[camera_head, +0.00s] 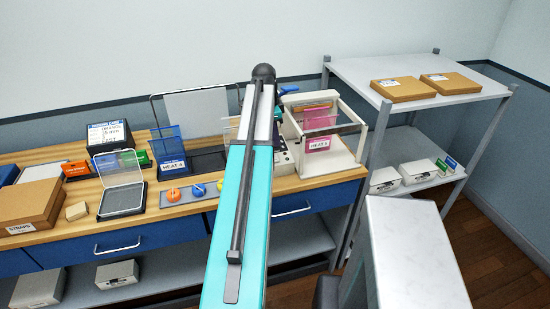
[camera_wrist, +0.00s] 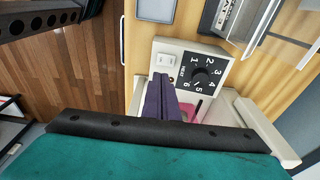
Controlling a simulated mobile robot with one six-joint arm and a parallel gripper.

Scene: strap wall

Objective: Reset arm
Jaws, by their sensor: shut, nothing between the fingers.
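My gripper (camera_wrist: 162,88) shows in the wrist view as two dark purple fingers pressed together, with nothing between them. They point at a white control box (camera_wrist: 174,53) that carries a numbered black dial (camera_wrist: 203,74) and a rocker switch (camera_wrist: 168,62). The fingertips overlap the box's near edge in the picture; I cannot tell whether they touch it. In the head view my teal arm reaches over the bench and the gripper cannot be made out clearly.
A white bin labelled HEAT (camera_head: 335,160) with pink contents stands close right of my arm. A metal shelf (camera_head: 410,75) stands right.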

